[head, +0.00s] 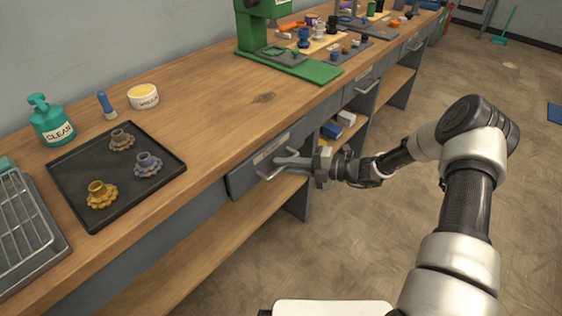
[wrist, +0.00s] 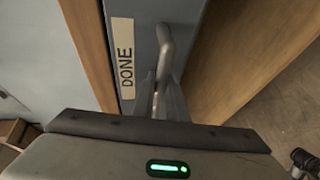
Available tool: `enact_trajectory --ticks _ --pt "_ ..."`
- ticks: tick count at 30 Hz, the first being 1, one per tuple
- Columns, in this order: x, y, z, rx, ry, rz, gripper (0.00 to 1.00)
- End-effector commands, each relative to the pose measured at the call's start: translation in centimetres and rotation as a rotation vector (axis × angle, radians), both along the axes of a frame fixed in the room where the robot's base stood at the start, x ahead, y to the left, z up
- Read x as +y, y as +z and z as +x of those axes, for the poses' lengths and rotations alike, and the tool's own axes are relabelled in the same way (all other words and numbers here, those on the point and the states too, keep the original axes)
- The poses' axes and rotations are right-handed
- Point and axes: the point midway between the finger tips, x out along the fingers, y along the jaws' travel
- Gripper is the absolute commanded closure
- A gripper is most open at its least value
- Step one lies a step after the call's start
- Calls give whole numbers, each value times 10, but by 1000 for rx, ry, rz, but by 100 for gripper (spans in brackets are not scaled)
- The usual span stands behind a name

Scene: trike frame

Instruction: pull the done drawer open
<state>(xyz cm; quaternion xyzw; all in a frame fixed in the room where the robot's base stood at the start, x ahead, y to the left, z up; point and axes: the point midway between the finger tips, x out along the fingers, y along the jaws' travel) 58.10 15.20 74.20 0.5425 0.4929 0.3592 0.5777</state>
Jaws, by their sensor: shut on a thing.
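The done drawer (head: 240,181) is a grey drawer under the front edge of the wooden workbench. In the wrist view its grey front (wrist: 143,12) carries a pale label (wrist: 124,58) reading DONE. Its metal bar handle (wrist: 165,42) stands beside the label. My gripper (head: 285,166) reaches the drawer from the right and is shut on the handle. The fingers hide part of the handle in the head view. In the head view the drawer front looks close to the bench edge; I cannot tell whether it is slightly out.
On the bench (head: 215,95) are a black tray (head: 75,157) with three flanged parts, a teal CLEAN bottle (head: 50,122), a tub (head: 144,97) and a green machine base (head: 290,64). A lower shelf (head: 205,245) runs below the drawer. The floor (head: 370,230) in front is clear.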

Motion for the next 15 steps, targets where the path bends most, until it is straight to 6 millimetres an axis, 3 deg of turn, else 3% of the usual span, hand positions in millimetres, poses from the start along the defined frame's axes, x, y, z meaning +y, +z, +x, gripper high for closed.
enact_trajectory --ticks 15 --pt "-109 3 -84 3 -3 -2 100"
